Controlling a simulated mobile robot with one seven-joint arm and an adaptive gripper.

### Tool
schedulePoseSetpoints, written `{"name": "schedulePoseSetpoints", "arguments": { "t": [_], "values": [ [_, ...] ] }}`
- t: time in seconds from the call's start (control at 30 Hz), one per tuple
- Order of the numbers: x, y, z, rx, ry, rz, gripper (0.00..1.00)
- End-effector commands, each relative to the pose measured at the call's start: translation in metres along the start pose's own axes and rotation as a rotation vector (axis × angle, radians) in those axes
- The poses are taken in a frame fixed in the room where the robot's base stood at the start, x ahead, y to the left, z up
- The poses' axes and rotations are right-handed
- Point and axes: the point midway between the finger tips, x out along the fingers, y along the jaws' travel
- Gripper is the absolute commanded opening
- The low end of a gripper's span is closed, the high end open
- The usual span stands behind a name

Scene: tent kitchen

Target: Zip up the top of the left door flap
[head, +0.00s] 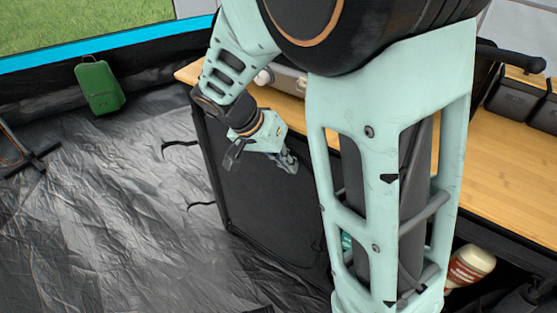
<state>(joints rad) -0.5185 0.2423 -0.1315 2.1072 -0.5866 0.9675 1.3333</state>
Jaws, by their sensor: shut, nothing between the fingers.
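My gripper (287,162) is shut and empty. It hangs beside the black fabric side panel (265,195) of the kitchen stand, just below the worktop edge. From this view I cannot tell whether it touches the panel. Two dark straps or ties (181,144) stick out from the panel's left edge. I cannot make out a zip or its pull, and I cannot tell whether this panel is the left door flap. My own arm and column hide much of the stand's front and middle.
The wooden worktop (500,165) runs to the right, with dark containers (515,97) on it. A white bottle with a red label (469,266) stands below it. A green case (98,87) and a dark metal frame (25,158) are on the left. The grey floor sheet (120,200) is mostly clear.

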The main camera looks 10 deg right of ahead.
Motion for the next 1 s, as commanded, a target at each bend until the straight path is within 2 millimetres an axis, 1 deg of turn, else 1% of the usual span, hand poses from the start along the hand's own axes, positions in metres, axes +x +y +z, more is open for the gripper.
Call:
{"name": "schedulePoseSetpoints", "arguments": {
  "t": [0.03,0.13,0.33,0.8,1.0],
  "values": [
    [0.003,0.006,0.003,0.001,-0.001,0.001,0.00],
    [0.006,0.016,0.005,0.002,-0.001,0.001,0.00],
    [0.009,0.029,0.009,0.001,-0.002,0.003,0.00],
    [0.009,0.031,0.009,0.000,-0.001,0.002,0.00],
    [0.007,0.030,0.005,0.000,-0.001,0.001,0.00]
  ]
}}
